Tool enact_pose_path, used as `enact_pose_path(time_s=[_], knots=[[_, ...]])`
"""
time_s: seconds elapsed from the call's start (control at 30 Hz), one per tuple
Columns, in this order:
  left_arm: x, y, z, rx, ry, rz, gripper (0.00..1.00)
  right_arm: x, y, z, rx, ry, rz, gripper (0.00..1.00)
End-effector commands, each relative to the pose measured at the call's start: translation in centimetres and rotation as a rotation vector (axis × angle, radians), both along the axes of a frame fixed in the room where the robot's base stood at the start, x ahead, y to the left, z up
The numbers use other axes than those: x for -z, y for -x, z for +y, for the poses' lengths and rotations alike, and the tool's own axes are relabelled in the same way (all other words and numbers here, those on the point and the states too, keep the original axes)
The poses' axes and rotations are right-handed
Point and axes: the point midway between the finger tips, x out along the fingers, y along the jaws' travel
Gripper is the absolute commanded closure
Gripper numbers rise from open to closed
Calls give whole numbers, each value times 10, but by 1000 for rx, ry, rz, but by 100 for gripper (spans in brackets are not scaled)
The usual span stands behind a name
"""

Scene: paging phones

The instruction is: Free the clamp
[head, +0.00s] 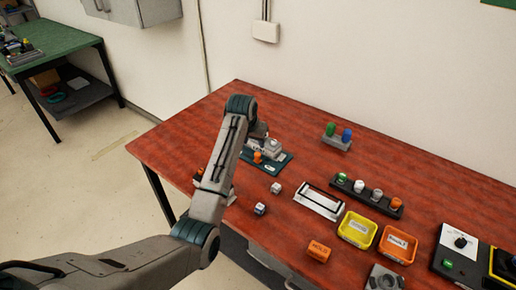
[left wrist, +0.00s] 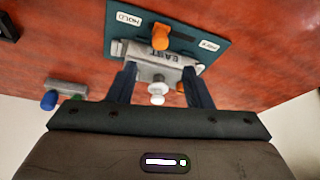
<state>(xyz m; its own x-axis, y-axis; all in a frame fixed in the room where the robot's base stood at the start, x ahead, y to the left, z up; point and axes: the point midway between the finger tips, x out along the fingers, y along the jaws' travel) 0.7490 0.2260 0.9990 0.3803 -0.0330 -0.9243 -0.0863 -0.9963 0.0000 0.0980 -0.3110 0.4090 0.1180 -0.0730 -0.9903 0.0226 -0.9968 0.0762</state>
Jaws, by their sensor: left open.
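A dark green base plate (left wrist: 193,27) carries a grey block (left wrist: 130,50) marked EAST, an orange knob (left wrist: 160,36) by a dark slot, and a pale round knob (left wrist: 158,91). One label reads HOLD; the other is hard to read. This looks like the clamp. In the head view the plate (head: 276,167) sits on the red table, partly hidden by my left arm. My left gripper (left wrist: 159,70) is open, its fingers on either side of the pale knob. I cannot tell whether they touch it. My right gripper is not in view.
On the red table (head: 412,172) are two small cubes, a white frame (head: 319,201), a dark rack (head: 367,195) of coloured knobs, a yellow bin (head: 357,229), an orange bin (head: 397,244), an orange block (head: 318,252) and a control box (head: 457,247). A stand with green and blue knobs (head: 337,136) is farther back.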

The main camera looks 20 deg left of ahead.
Motion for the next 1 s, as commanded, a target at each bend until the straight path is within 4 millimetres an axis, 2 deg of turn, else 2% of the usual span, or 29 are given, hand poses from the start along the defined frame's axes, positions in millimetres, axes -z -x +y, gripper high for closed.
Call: enact_pose_path(time_s=[0.1,0.2,0.33,0.43,0.63,0.9,0.93,1.0], knots=[[19,-8,-1,0,-1,6,55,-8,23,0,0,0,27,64],[38,-15,-1,0,0,5,55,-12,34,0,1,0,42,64],[59,-23,-2,0,0,4,55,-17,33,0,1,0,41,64],[69,-28,-3,0,0,3,55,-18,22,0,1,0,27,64],[80,-33,-3,0,0,0,55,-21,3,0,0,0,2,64],[82,-33,-3,0,0,0,55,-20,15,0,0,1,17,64],[82,-33,-3,0,0,0,56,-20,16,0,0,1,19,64],[82,-33,-3,0,0,0,70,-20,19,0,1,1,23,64]])
